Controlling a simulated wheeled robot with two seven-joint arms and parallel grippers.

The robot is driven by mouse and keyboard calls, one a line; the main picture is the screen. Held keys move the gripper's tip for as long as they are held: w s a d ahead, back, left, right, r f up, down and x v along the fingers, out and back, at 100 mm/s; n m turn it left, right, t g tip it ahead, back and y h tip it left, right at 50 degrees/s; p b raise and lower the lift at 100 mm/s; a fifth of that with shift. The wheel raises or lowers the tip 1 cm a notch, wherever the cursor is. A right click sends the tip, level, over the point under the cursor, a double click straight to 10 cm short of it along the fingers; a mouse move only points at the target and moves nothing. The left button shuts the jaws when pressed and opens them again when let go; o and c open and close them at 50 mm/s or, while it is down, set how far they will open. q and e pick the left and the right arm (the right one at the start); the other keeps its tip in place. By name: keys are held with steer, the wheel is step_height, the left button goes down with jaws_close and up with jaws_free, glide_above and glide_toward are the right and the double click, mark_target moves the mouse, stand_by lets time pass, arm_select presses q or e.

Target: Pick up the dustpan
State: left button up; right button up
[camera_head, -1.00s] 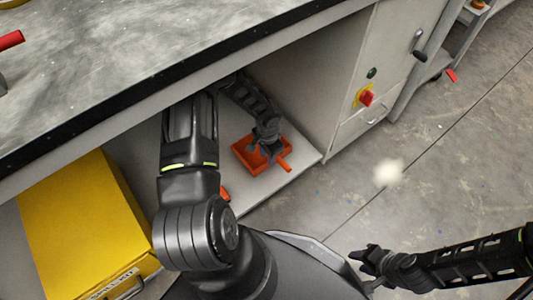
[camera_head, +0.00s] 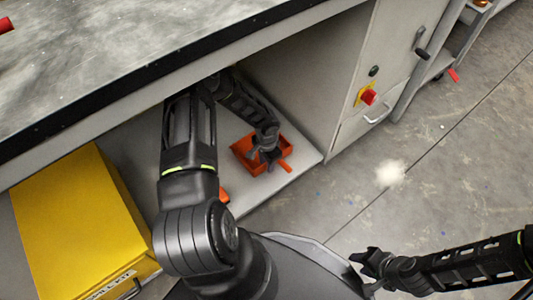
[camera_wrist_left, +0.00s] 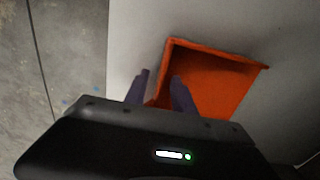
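The orange dustpan (camera_head: 243,148) lies on the pale shelf under the workbench, with its handle (camera_head: 286,166) pointing to the lower right. It also shows in the left wrist view (camera_wrist_left: 222,85), where my gripper body hides its lower part. My left gripper (camera_head: 264,158) reaches down over the dustpan. In the left wrist view its two fingers (camera_wrist_left: 160,92) are apart, one outside the dustpan's left edge and one over its inside. Contact cannot be told. My right gripper (camera_head: 361,257) is off to the lower right, away from the dustpan, its fingers apart and empty.
A yellow case (camera_head: 75,225) stands on the shelf at the left. A small orange piece (camera_head: 224,195) shows beside my left arm. The bench top (camera_head: 120,60) overhangs the shelf, and a grey cabinet (camera_head: 335,75) closes it off on the right. Floor (camera_head: 440,150) lies beyond.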

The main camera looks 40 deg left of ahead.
arm_select(q)
jaws_close()
stand_by(1.4)
